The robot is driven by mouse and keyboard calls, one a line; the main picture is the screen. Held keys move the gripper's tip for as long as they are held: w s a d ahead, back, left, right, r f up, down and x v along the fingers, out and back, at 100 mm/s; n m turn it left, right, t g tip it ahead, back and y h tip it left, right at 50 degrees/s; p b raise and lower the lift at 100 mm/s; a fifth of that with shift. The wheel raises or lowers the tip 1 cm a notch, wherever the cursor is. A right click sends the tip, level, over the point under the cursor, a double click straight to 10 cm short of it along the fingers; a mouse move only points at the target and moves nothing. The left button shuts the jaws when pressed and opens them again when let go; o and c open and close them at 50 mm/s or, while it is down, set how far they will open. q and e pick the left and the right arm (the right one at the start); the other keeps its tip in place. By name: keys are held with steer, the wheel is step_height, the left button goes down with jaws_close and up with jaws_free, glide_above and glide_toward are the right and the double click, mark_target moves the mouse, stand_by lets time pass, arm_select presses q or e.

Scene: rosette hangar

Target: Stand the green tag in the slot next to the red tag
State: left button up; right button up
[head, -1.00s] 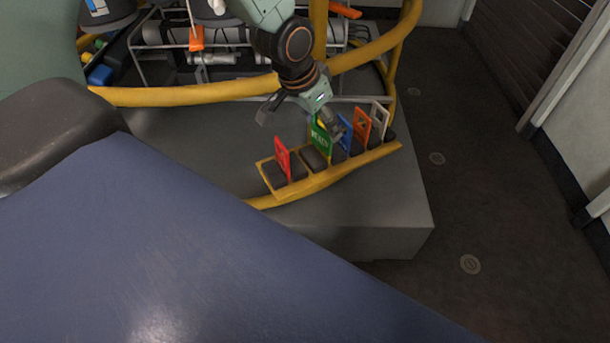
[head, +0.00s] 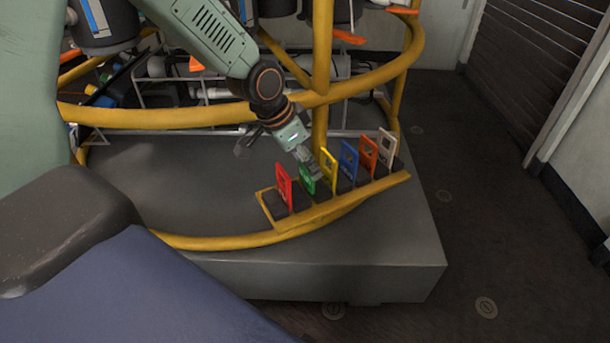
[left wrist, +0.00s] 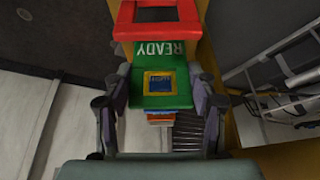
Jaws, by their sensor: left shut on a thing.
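The red tag (head: 284,186) stands upright at the left end of a yellow rack (head: 285,221) with dark blocks. My left gripper (head: 308,173) is shut on the green tag (head: 307,184), which is upright between the red tag and the yellow tag (head: 328,171). The green tag's lower edge is at the rack's slots; I cannot tell whether it is seated. In the left wrist view, the green tag (left wrist: 160,101) sits between the two fingers (left wrist: 162,105), with white letters "READY". The red tag (left wrist: 121,30) is just beyond it. My right gripper is not in view.
A blue tag (head: 348,160), an orange tag (head: 369,155) and a pale tag (head: 387,145) stand further right in the rack. A yellow rail (head: 190,115) and post (head: 321,60) are close behind the arm. The grey platform (head: 180,200) is clear left of the rack.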

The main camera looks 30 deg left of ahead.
mark_target(305, 171)
arm_select(q)
step_height(305, 171, down, 3)
steer(key=shift+r+b, duration=0.1)
steer(key=shift+b, duration=0.5)
steer(key=o, duration=0.9)
steer(key=shift+f, duration=0.2)
steer(key=shift+o, duration=0.2)
steer(key=shift+r+p, duration=0.3)
steer(key=shift+r, duration=0.15)
steer(key=shift+p+v, duration=2.45)
steer(key=shift+v, duration=3.35)
